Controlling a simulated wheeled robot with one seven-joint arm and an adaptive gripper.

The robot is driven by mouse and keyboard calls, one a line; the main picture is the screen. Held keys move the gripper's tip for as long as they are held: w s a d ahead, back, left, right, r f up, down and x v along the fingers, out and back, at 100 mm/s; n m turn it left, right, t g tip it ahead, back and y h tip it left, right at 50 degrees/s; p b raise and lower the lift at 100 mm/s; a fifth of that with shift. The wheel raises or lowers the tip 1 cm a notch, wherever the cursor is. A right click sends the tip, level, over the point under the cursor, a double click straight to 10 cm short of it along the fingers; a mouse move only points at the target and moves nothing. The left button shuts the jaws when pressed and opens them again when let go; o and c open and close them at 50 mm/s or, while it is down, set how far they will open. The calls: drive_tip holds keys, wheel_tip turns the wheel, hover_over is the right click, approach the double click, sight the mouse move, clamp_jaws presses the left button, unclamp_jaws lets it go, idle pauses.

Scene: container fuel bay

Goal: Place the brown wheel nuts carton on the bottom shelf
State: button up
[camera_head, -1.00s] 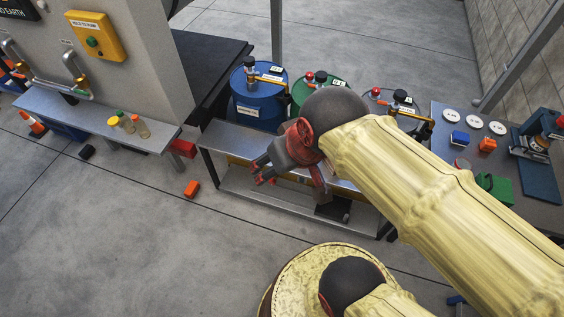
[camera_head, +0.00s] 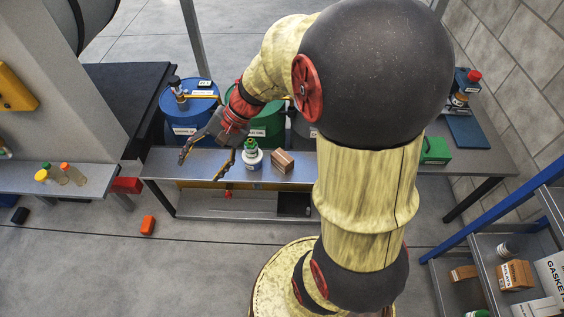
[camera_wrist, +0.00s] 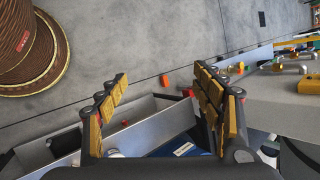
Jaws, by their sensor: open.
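A small brown carton (camera_head: 283,161) sits on the top of the metal bench (camera_head: 190,163), right of a white, green-capped bottle (camera_head: 252,155). Its label is too small to read. My gripper (camera_head: 202,168) is open and empty above the bench's left part, left of the bottle and apart from the carton. In the wrist view my open fingers (camera_wrist: 158,84) have nothing between them; the carton cannot be made out there. The bench's bottom shelf (camera_head: 240,207) is visible, with a dark box (camera_head: 294,204) at its right. My arm hides the bench's right part.
Blue (camera_head: 188,105) and green (camera_head: 267,125) drums stand behind the bench. A rack at lower right holds another brown box (camera_head: 463,273) and a labelled carton (camera_head: 515,275). An orange block (camera_head: 148,225) lies on the floor. The bottom shelf's middle looks largely clear.

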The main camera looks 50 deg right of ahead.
drive_tip(key=w+d+f+m+t, duration=0.45)
drive_tip(key=d+f+m, duration=0.3)
drive_tip(key=d, duration=0.25)
drive_tip(key=w+d+f+m+t, duration=0.3)
drive_tip(key=w+d+f+m, duration=0.25)
drive_tip(key=d+f, duration=0.35)
drive_tip(key=m+t+h, duration=0.3)
drive_tip(key=m+h, duration=0.5)
drive_tip(key=m, duration=0.4)
approach(283, 157)
drive_tip(key=w, duration=0.1)
drive_tip(key=w+b, duration=0.1)
drive_tip(key=w, duration=0.1)
drive_tip(key=shift+a+f+g, duration=0.25)
drive_tip(key=shift+a, duration=0.15)
drive_tip(key=b+x, duration=0.1)
drive_tip(key=x, duration=0.1)
drive_tip(key=b+x, duration=0.1)
drive_tip(key=x, duration=0.2)
drive_tip(key=b+x, duration=0.1)
drive_tip(key=x, duration=0.1)
drive_tip(key=shift+w+d+f, duration=0.15)
drive_tip(key=shift+d+f, duration=0.2)
drive_tip(key=shift+d, duration=0.1)
drive_tip(key=shift+r, duration=0.1)
drive_tip(key=shift+c, duration=0.5)
